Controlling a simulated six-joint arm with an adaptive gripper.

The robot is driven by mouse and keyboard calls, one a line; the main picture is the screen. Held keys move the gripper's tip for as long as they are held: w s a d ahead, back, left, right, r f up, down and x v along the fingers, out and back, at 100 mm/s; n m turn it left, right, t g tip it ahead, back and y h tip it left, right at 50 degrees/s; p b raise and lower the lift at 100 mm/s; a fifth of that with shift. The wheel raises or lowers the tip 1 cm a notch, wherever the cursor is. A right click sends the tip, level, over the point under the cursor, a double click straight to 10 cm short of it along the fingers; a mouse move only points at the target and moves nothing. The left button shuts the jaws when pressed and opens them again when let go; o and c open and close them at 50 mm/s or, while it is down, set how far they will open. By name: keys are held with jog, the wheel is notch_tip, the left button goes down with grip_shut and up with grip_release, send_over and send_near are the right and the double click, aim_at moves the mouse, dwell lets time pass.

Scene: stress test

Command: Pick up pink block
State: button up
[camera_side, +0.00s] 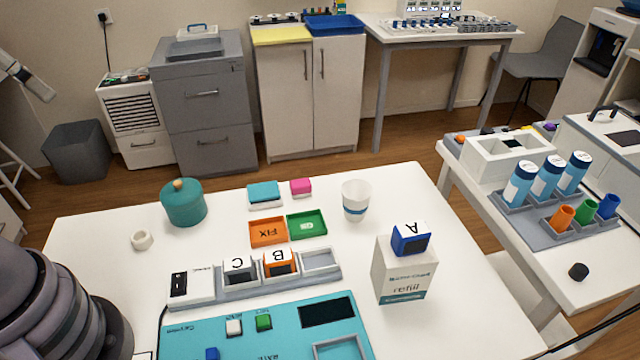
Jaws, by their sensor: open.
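The pink block (300,186) lies on the white table (400,190) near its back edge. It is small and box-shaped, with a pale lower part. It sits just right of a larger teal block (263,193), with a narrow gap between them. Nothing covers it. My gripper is not in view; only a dark, ringed part of my arm shows at the lower left.
Orange tray (254,239) and green tray (293,230) lie in front of the blocks. A white cup (356,201) stands to the right, a teal pot (183,204) to the left. A refill box (405,275) bears block A (411,240). Table between pot and blocks is clear.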

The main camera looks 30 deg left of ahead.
jog(key=w+d+f+m+g+y, duration=0.15)
jog(key=w+f+m+y, duration=0.35)
jog(key=w, duration=0.6)
jog(key=w+d+f+m+g+y, duration=0.1)
jog(key=w+d+f+m+y, duration=0.15)
jog(key=w+f+m, duration=0.55)
jog(key=w+d+f+m+t+y, duration=0.2)
jog(key=w+d+f+m, duration=0.3)
jog(key=w+d+f, duration=0.3)
jog(key=m+t, duration=0.5)
jog(key=m, duration=0.3)
send_near(302, 187)
jog(key=shift+v, duration=0.95)
jog(key=shift+a+f, duration=0.2)
jog(key=x, duration=1.3)
jog(key=shift+w, duration=0.25)
jog(key=c, duration=0.8)
